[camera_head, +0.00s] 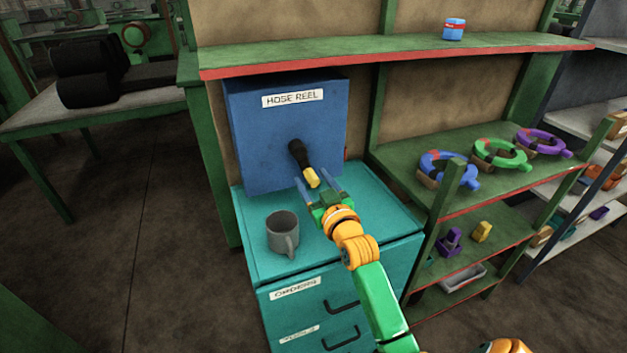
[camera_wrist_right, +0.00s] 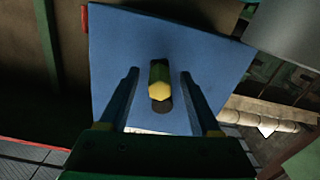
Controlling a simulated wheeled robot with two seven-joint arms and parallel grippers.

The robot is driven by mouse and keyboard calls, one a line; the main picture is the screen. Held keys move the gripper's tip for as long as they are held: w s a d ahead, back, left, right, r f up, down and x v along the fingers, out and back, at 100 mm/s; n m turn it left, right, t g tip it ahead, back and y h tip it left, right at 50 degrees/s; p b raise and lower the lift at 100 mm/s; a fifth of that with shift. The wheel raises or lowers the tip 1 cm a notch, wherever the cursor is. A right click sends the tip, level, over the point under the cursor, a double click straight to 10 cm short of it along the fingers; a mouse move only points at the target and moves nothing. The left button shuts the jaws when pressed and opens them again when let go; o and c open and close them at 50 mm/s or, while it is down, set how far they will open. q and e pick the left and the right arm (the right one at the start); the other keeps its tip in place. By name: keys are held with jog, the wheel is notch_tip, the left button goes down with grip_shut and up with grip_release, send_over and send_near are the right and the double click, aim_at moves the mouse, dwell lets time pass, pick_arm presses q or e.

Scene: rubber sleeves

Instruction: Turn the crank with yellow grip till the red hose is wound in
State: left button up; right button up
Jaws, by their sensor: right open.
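The blue box labelled HOSE REEL (camera_head: 255,130) stands on a teal cabinet. Its crank has a black hub and arm (camera_head: 297,150) on the front face and a yellow grip (camera_head: 311,177) pointing out toward me. My right gripper (camera_head: 312,180) is open, with its fingers on either side of the yellow grip. In the right wrist view, the grip (camera_wrist_right: 159,80) sits between the two spread fingers, with a gap on each side. I cannot make out the red hose clearly; only a small reddish spot shows at the box's right edge. My left gripper is not in view.
A grey mug (camera_head: 282,232) stands on the teal cabinet (camera_head: 262,266), left of my right arm. A green shelf (camera_head: 400,48) with a blue can (camera_head: 454,29) runs above the box. Shelves at right hold coloured rings (camera_head: 500,154) and small blocks.

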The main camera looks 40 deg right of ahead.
jog(key=shift+s+a+r, duration=0.1)
jog(key=shift+s, duration=0.1)
jog(key=c, duration=0.4)
grip_shut()
dwell(0.8)
